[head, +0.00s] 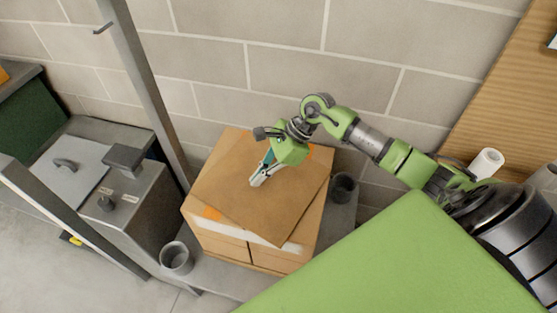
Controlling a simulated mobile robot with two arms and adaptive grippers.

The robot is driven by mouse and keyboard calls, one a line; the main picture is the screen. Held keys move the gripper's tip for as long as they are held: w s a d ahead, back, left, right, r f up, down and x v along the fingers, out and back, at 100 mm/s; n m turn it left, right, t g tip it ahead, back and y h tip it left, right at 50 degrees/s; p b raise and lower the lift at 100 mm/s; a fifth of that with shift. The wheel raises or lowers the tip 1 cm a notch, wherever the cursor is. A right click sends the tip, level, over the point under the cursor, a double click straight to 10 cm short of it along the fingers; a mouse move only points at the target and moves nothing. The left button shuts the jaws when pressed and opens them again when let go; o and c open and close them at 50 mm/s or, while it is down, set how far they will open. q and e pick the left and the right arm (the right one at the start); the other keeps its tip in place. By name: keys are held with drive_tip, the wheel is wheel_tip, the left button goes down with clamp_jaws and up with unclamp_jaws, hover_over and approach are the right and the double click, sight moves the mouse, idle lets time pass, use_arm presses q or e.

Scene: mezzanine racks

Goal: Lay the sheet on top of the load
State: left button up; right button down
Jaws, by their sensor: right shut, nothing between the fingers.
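A brown sheet (240,202) lies on top of the load of cardboard boxes (222,241). It is turned at an angle to the boxes, and its front corner reaches past their front edge. An orange mark (211,213) shows at the left front of the load beside the sheet. My right gripper (256,183) reaches in from the right and is over the middle of the sheet, shut and with nothing in it. I cannot tell whether its fingertips touch the sheet. My left gripper is not in view.
The load stands on a grey surface (222,281) against a block wall. A grey cup (176,258) stands at its left and a dark cup (343,186) at its right. A metal post (150,90) rises at the left, near a grey machine (125,205). A white roll (486,163) is at the right.

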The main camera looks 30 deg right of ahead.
drive_tip(key=shift+a+f+p, duration=0.2)
drive_tip(key=shift+a+p, duration=0.05)
drive_tip(key=shift+p, duration=0.2)
drive_tip(key=shift+d+f+b, duration=0.1)
drive_tip(key=shift+f+b, duration=0.45)
drive_tip(key=shift+b, duration=0.2)
drive_tip(key=shift+s+f, duration=0.1)
